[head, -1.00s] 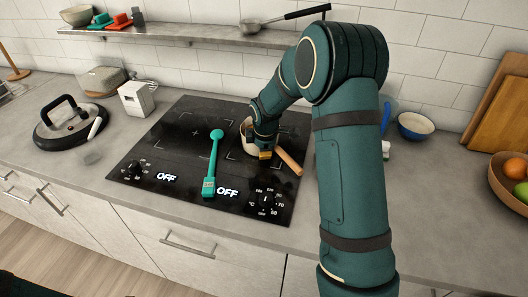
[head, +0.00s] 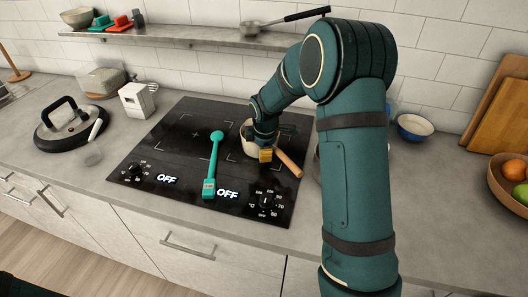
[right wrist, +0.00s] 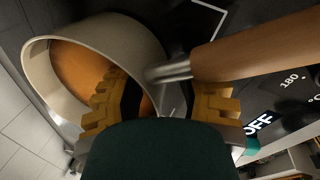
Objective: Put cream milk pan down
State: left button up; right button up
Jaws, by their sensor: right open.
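The cream milk pan (head: 248,134) is on the right side of the black cooktop, partly hidden by my right gripper (head: 265,153). Its wooden handle (head: 289,164) points toward the front right. The right wrist view shows the pan's cream wall (right wrist: 135,35), its orange inside and the handle (right wrist: 260,50) with a metal neck. The yellow fingers of my right gripper (right wrist: 165,95) are apart, one by the pan's opening and one by the handle. I cannot tell whether they touch it. My left gripper is not in view.
A blue bowl (head: 415,127) and fruit bowl (head: 510,190) stand to the right.

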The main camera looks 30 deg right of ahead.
jog(key=p+v, duration=0.1)
jog(key=v, duration=0.9)
jog(key=shift+r+p, duration=0.25)
jog(key=shift+p, duration=0.05)
jog(key=shift+r, duration=0.1)
